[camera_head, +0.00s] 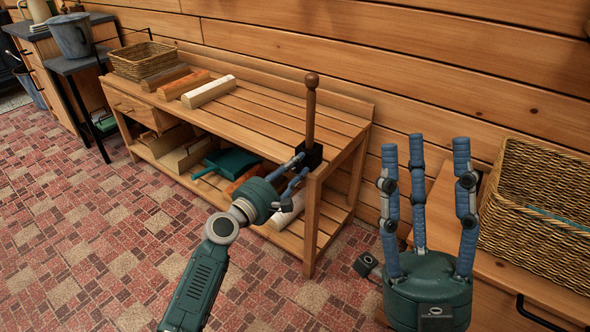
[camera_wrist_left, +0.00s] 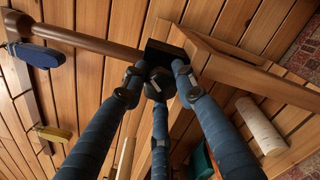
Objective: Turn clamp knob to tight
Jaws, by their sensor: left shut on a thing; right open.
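The clamp stands at the near right end of the wooden workbench (camera_head: 262,110). It has a black block (camera_head: 309,157) and an upright wooden bar with a round top (camera_head: 311,100). In the left wrist view the bar (camera_wrist_left: 85,40) runs left from the black block (camera_wrist_left: 163,52). My left gripper (camera_head: 297,172) reaches the block from the front. Its three blue fingers are closed around a dark knob (camera_wrist_left: 160,82), which they partly cover. My right gripper (camera_head: 422,165) is open and empty, fingers pointing up, right of the bench.
A wicker basket (camera_head: 142,58) and wood blocks (camera_head: 208,91) lie on the bench. A green item (camera_head: 228,164) and a pale roll (camera_head: 287,211) are on its lower shelf. A larger basket (camera_head: 540,200) stands at right. The tiled floor in front is clear.

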